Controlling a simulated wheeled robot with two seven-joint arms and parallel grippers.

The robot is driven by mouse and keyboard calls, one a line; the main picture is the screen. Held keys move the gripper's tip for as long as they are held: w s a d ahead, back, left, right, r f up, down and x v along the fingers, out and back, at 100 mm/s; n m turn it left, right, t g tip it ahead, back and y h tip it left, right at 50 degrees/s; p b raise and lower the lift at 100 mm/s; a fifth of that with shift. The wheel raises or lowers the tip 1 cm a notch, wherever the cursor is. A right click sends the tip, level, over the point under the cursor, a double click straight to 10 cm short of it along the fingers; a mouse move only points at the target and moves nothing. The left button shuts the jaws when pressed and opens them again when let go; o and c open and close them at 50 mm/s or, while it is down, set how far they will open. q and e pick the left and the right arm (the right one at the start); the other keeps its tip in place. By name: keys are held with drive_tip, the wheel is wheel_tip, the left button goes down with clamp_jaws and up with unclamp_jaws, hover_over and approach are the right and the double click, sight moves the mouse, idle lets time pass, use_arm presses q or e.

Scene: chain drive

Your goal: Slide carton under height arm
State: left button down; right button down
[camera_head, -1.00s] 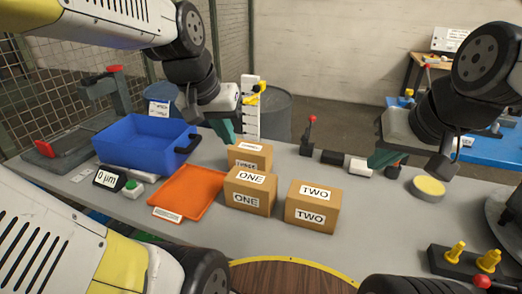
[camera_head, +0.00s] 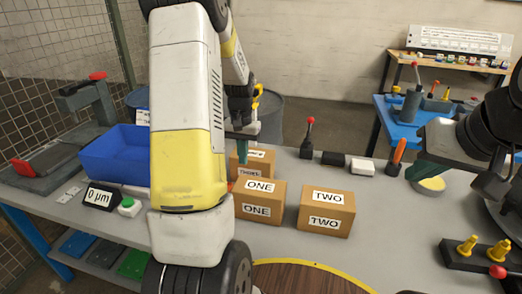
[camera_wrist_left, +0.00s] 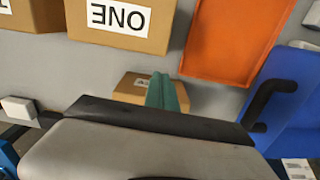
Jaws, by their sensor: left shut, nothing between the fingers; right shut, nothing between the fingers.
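Carton ONE (camera_head: 261,190) and carton TWO (camera_head: 327,199) stand side by side on the grey table. Carton THREE (camera_head: 262,162) stands behind carton ONE, partly hidden by it and by my left arm. My left gripper (camera_head: 246,130) is shut and empty just above carton THREE. In the left wrist view its teal fingers (camera_wrist_left: 167,92) overlap carton THREE (camera_wrist_left: 130,88); I cannot tell whether they touch. Only a yellow part of the height arm (camera_head: 257,91) shows behind my left gripper. My right gripper (camera_head: 424,168) is shut and empty near a round yellow-topped disc (camera_head: 432,184).
A blue bin (camera_head: 115,155), a "0 µm" display (camera_head: 99,196) and a green button (camera_head: 129,206) are at left. An orange tray (camera_wrist_left: 232,35) is mostly hidden in the head view. A red-knobbed lever (camera_head: 308,135) and small blocks stand behind the cartons.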

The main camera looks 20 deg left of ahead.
sight(248, 168)
use_arm(q)
wheel_tip(248, 168, down, 8)
drive_tip(key=shift+s+r, duration=0.1)
drive_tip(key=shift+r, duration=0.15)
drive_tip(key=w, duration=0.3)
drive_tip(key=shift+f, duration=0.35)
drive_tip(key=shift+w, duration=0.6)
drive_tip(key=shift+w, duration=0.1)
